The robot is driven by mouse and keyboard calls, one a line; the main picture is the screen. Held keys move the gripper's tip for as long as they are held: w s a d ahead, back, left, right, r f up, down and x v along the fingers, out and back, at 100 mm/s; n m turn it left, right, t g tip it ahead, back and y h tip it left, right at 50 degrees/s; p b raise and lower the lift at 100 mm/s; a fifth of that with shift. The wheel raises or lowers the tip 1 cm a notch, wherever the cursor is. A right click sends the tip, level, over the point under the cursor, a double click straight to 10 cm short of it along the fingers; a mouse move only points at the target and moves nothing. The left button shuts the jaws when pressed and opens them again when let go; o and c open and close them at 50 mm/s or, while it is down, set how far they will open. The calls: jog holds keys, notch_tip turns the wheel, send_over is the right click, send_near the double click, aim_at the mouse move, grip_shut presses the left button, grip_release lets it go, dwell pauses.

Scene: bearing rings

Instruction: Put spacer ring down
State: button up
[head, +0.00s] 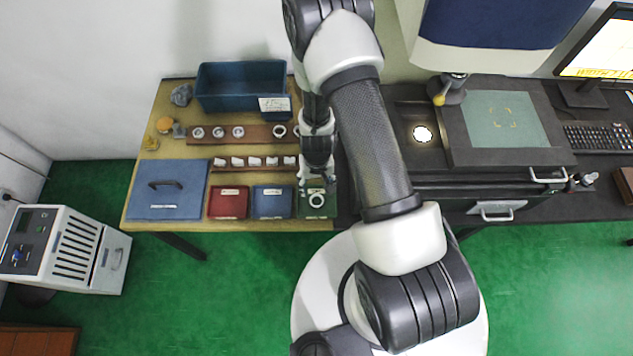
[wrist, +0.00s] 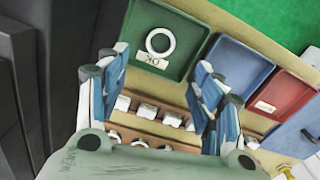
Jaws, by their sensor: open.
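A white spacer ring (head: 316,200) lies flat in the green tray (head: 330,210), next to a small label reading OK. In the wrist view the ring (wrist: 160,41) is near the middle of the green tray (wrist: 179,69), beyond the fingertips and apart from them. My gripper (wrist: 162,72) is open and empty, with its blue-padded fingers spread to either side. In the head view my gripper (head: 318,180) hangs over the back part of the green tray, partly hidden by my own arm.
Red (head: 228,203) and blue (head: 271,203) trays stand left of the green one. Behind them are a brown rack (head: 228,169) with several white parts and another rack (head: 258,133) with rings. A blue bin (head: 242,85) stands at the back. A dark workstation (head: 405,170) borders the right.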

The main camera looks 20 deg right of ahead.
notch_tip(320, 180, up, 30)
jog(key=w+a+n+t, duration=0.1)
jog(key=w+a+t, duration=0.1)
jog(key=s+d+r+t, duration=0.2)
jog(key=s+r, duration=1.4)
jog(key=s, duration=0.1)
jog(key=shift+s+r+n+t+p, duration=0.25)
jog(key=shift+r+n+t+p, duration=0.05)
jog(key=shift+r+p, duration=0.1)
notch_tip(320, 180, down, 12)
jog(key=b, duration=1.1)
jog(key=shift+r+b, duration=0.25)
jog(key=shift+b, duration=0.05)
